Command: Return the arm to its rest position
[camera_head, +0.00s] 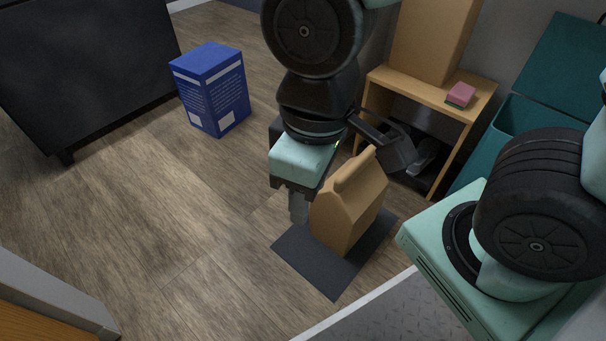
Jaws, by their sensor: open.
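My gripper (299,207) hangs at the middle of the view, pointing down, with its arm folded in from the top. It is open, and I see nothing between its fingers; one finger may be hidden behind the other. A tan paper bag (350,208) with a folded top stands upright just right of the fingers. I cannot tell whether the fingers touch it. The bag stands on a dark grey mat (312,268) on the floor.
A blue box (211,88) stands on the wood floor, left of the gripper. A black cabinet (80,65) is at upper left. A wooden shelf (425,90) holds a tall cardboard box (433,38) and a pink sponge (461,93). A teal bin (500,135) stands right.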

